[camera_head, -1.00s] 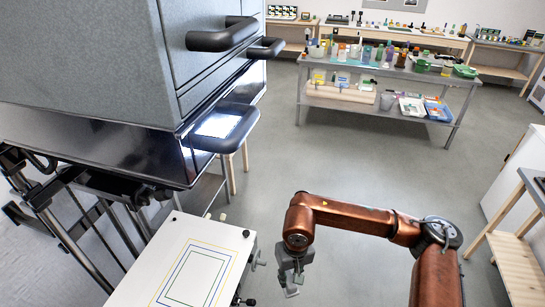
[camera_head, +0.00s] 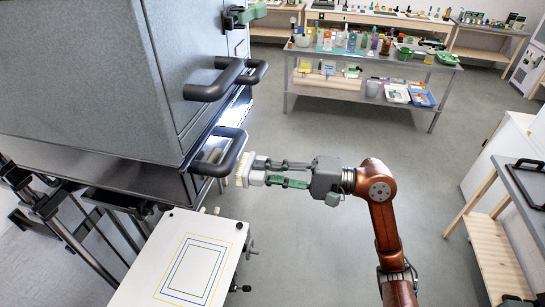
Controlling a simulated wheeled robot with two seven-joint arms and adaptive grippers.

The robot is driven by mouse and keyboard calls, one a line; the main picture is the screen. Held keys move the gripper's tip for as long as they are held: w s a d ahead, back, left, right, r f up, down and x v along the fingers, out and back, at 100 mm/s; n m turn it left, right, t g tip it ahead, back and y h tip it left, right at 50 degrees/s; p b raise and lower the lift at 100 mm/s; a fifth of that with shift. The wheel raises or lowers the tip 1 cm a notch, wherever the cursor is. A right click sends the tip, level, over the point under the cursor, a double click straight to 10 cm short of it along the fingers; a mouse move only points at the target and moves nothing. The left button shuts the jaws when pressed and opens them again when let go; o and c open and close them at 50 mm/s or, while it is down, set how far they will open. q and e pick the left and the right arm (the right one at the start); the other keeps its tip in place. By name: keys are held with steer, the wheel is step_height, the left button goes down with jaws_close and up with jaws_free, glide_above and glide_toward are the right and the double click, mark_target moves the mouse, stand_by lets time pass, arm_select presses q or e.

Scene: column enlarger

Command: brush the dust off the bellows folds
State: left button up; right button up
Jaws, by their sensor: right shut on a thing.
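My right gripper (camera_head: 262,172) reaches in from the right and is shut on a brush (camera_head: 246,170), a white block with pale bristles pointing left. The bristles are close to the lowest dark handle (camera_head: 222,152) of the large grey enlarger housing (camera_head: 80,75); I cannot tell whether they touch it. No bellows folds or dust can be made out; the housing may hide them. My left gripper is not in view.
A white board (camera_head: 195,265) with coloured outlines and side knobs lies below the housing. Other dark handles (camera_head: 215,82) stick out above the brush. A cluttered steel bench (camera_head: 365,60) stands behind; open floor (camera_head: 310,130) lies between. A wooden-legged table (camera_head: 485,235) is at right.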

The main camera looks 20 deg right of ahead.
mark_target(251, 160)
steer(key=shift+d+r+t, duration=0.3)
steer(key=shift+d+r, duration=0.45)
steer(key=shift+d, duration=0.2)
steer(key=b+x, duration=0.2)
steer(key=x, duration=0.1)
steer(key=shift+a, duration=0.1)
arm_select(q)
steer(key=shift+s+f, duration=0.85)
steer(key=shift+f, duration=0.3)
arm_select(e)
steer(key=shift+x, duration=1)
